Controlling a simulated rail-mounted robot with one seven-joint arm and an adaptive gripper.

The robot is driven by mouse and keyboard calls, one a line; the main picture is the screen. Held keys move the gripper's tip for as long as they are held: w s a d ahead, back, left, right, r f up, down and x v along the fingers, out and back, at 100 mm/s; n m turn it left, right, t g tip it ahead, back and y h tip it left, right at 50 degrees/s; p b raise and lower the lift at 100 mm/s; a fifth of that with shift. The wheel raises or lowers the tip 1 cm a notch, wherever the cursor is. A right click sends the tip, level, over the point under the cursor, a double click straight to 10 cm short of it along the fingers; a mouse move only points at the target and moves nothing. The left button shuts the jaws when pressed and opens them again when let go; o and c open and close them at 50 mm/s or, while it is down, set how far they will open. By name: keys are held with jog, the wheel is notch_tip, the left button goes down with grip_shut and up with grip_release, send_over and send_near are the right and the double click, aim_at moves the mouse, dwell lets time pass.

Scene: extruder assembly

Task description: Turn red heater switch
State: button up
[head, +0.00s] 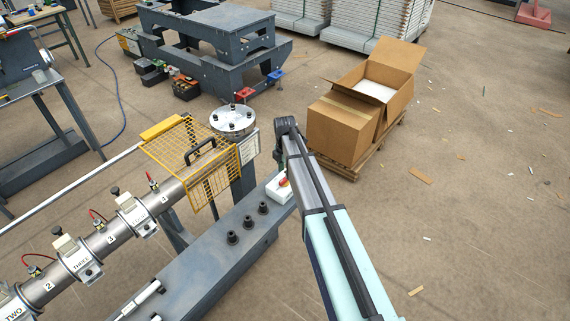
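A small white switch box (279,190) with a red and yellow knob (284,182) sits on the grey machine bed, just left of my arm. My arm reaches up from the bottom right, and part of the box's right side lies close to the arm's edge. The dark far end of my arm (286,126) shows above the switch in the picture. My gripper's fingers cannot be made out clearly there, so I cannot tell if they are open or touching anything.
A steel barrel (100,243) with numbered heater bands runs along the left. A yellow mesh guard (208,170) and a round bolted flange (233,121) stand at its end. Black knobs (247,222) rise from the bed. Cardboard boxes (343,128) on a pallet stand right; floor beyond is mostly open.

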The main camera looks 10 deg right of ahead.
aim_at(284, 178)
jog(key=n, duration=0.1)
jog(key=w+r+n, duration=0.1)
jog(key=shift+w+d+r+n, duration=0.1)
jog(key=shift+w+r+n, duration=0.15)
jog(key=shift+w+n, duration=0.05)
jog(key=shift+f+b, duration=1.6)
jog(key=shift+f, duration=2.35)
grip_shut()
